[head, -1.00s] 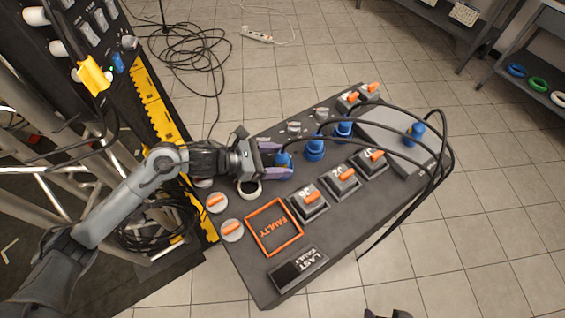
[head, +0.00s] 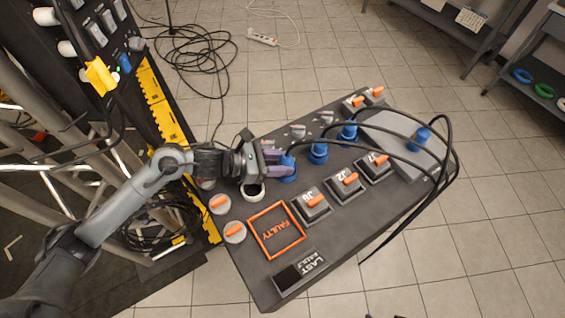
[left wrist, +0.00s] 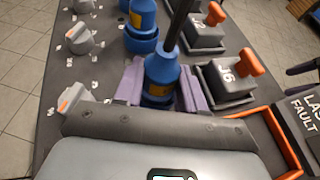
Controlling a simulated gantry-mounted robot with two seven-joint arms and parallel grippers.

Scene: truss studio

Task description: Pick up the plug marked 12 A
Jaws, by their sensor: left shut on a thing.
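My left gripper (head: 283,163) is shut on a blue plug (head: 289,176), the nearest in a row of blue plugs on the dark panel table. In the left wrist view, the pale purple fingers of my left gripper (left wrist: 158,88) sit on both sides of this blue plug (left wrist: 161,72), which stands upright with a black cable from its top. Its orange label is too small to read. I cannot tell whether it is off its socket. Two more blue plugs (head: 317,152) (head: 348,131) stand behind it, and another blue plug (head: 422,134) is on the grey box. My right gripper is not in view.
Grey switch blocks with orange levers (head: 311,203) line the table's near side. An orange FAULTY frame (head: 264,248) and a LAST FAULT display (head: 299,272) lie near the front. A white ring (head: 253,193) is beside my gripper. Black cables (head: 440,180) arch over the table.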

